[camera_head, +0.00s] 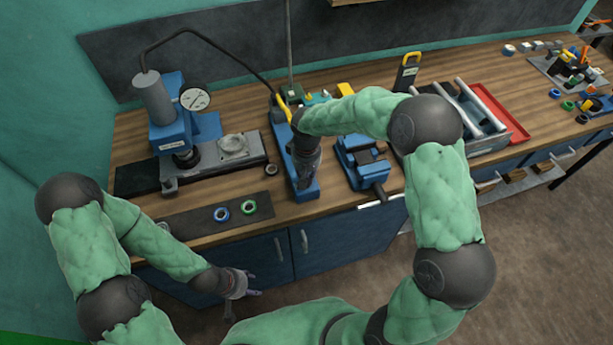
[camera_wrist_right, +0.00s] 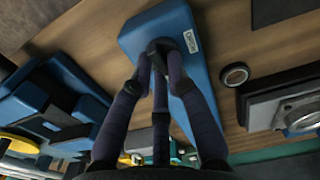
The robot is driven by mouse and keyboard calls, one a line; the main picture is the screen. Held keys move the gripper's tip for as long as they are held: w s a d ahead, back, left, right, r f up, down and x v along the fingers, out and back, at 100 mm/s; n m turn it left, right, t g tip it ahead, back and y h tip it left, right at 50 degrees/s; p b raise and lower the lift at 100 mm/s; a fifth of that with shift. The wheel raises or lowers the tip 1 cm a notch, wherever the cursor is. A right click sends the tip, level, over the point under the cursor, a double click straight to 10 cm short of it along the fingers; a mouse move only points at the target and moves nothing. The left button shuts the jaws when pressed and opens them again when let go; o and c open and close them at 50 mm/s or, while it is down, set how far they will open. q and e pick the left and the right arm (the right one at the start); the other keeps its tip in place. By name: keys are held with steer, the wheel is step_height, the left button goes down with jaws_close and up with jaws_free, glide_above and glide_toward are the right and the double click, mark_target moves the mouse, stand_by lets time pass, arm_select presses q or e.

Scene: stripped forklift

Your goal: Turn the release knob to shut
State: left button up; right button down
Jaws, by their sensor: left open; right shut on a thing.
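The blue hand pump (camera_head: 310,193) lies on the bench at the middle, its near end towards the bench's front edge. In the right wrist view its blue body (camera_wrist_right: 180,22) carries a small white label. The release knob (camera_wrist_right: 160,45) is a small dark part on that end, mostly covered by fingers. My right gripper (camera_head: 304,183) is over the pump's near end; in the right wrist view its fingers (camera_wrist_right: 158,62) close around the knob. Which way the knob is turned cannot be told. My left gripper (camera_head: 246,285) is open and empty, low in front of the blue cabinet.
A blue press with a gauge (camera_head: 195,98) stands left of the pump. A blue vise (camera_head: 362,160) stands close on its right. A dark mat with blue and green rings (camera_head: 235,210) lies front left. A red tray (camera_head: 500,112) is further right. A black hose (camera_head: 225,48) arches behind.

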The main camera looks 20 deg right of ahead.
stand_by(0.4)
steer(key=c, duration=1.2)
jaws_free()
step_height(320, 180, up, 12)
